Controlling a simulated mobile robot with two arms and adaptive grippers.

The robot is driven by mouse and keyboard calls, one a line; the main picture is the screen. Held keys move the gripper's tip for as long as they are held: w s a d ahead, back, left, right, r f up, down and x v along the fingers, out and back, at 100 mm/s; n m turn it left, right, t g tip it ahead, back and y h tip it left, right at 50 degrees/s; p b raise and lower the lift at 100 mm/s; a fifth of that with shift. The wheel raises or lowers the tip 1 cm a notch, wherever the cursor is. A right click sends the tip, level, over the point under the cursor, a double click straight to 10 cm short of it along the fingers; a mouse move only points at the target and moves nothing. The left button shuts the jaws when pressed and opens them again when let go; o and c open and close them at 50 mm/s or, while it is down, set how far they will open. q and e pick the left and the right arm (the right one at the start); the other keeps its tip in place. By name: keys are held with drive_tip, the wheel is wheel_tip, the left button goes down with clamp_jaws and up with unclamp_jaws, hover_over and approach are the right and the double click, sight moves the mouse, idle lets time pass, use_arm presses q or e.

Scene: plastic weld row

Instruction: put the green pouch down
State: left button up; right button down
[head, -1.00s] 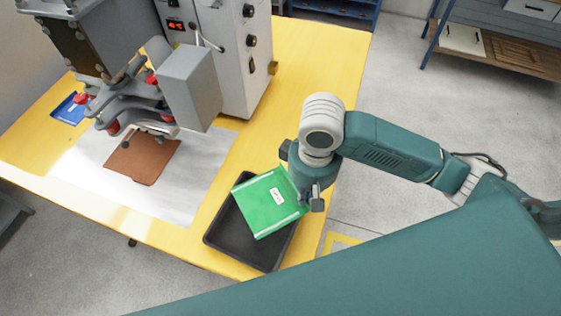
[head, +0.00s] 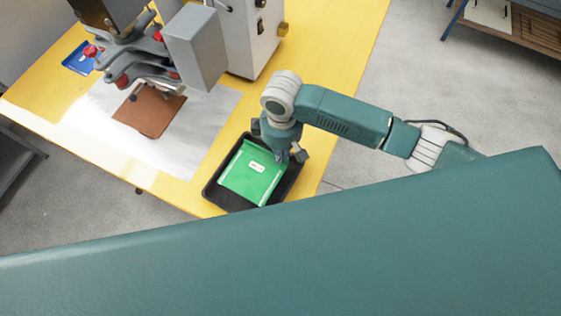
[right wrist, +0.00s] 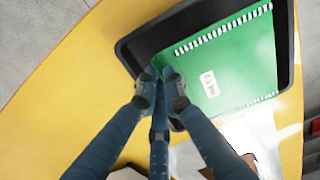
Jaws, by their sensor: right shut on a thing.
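The green pouch (head: 238,178) with a white label lies over the black tray (head: 211,196), mostly within its rim. My right gripper (head: 289,153) is shut on the pouch's edge at the tray's right side. In the right wrist view, the fingertips (right wrist: 160,73) meet at the corner of the pouch (right wrist: 235,62), inside the tray's outline (right wrist: 150,40). I cannot tell whether the pouch rests fully on the tray floor. My left gripper is not in view.
The tray stands on the yellow table (head: 335,65) near its front right edge. A grey press machine (head: 195,45) stands behind left. A brown pouch (head: 150,112) lies on a pale sheet (head: 190,150), and a blue item (head: 79,57) lies at far left.

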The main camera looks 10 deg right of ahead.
drive_tip(key=shift+f, duration=3.2)
drive_tip(key=c, duration=1.9)
unclamp_jaws()
drive_tip(key=shift+f, duration=0.1)
wheel_tip(320, 180, up, 12)
drive_tip(key=shift+b, duration=0.3)
